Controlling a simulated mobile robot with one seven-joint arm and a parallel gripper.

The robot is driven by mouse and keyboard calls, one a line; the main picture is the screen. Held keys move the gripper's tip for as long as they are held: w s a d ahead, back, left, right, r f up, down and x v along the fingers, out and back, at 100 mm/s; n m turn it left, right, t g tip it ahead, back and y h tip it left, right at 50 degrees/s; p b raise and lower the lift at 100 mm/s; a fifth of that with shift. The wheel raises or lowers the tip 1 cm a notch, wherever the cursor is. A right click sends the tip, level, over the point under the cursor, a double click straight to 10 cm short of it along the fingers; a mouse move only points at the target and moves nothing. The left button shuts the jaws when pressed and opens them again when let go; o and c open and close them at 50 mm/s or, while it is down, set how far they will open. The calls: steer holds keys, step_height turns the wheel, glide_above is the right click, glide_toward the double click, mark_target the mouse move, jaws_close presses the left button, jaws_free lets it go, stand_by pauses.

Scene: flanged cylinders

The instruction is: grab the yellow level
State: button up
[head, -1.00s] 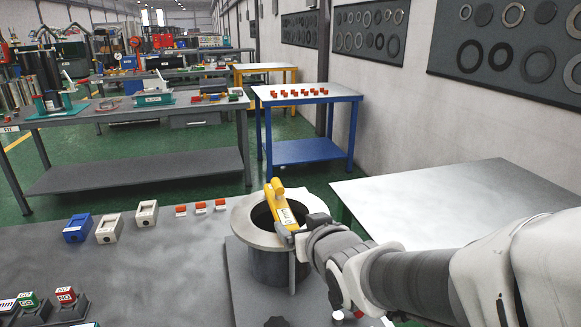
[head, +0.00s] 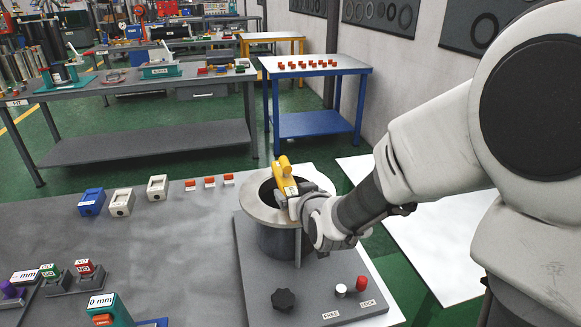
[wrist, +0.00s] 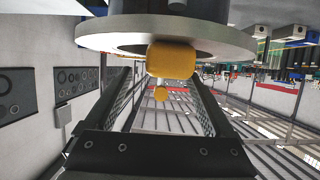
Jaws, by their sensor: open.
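The yellow level (head: 285,176) lies across the top of the grey flanged cylinder (head: 254,208), over its opening. My gripper (head: 290,201) is at the near end of the level, close to the flange's right side. In the wrist view, the flange (wrist: 112,38) shows at the top and the level's rounded yellow end (wrist: 172,58) sticks out from it. My gripper's two fingers (wrist: 160,88) are apart on either side of the line to that end. I cannot tell whether they touch it. My wrist hides part of the level in the head view.
The cylinder stands on a grey plate with a black knob (head: 284,299), a white button and a red button (head: 362,284). Blue and white blocks (head: 122,202) and red pieces (head: 210,182) are to the left. A pale table (head: 440,240) is on the right.

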mark_target(289, 185)
steer(key=shift+a+r+x, duration=0.1)
steer(key=shift+a+x, duration=0.05)
steer(key=shift+x, duration=1.2)
steer(key=shift+a+r+x, duration=0.15)
steer(key=shift+x, duration=1.25)
jaws_close()
steer(key=shift+r, duration=0.1)
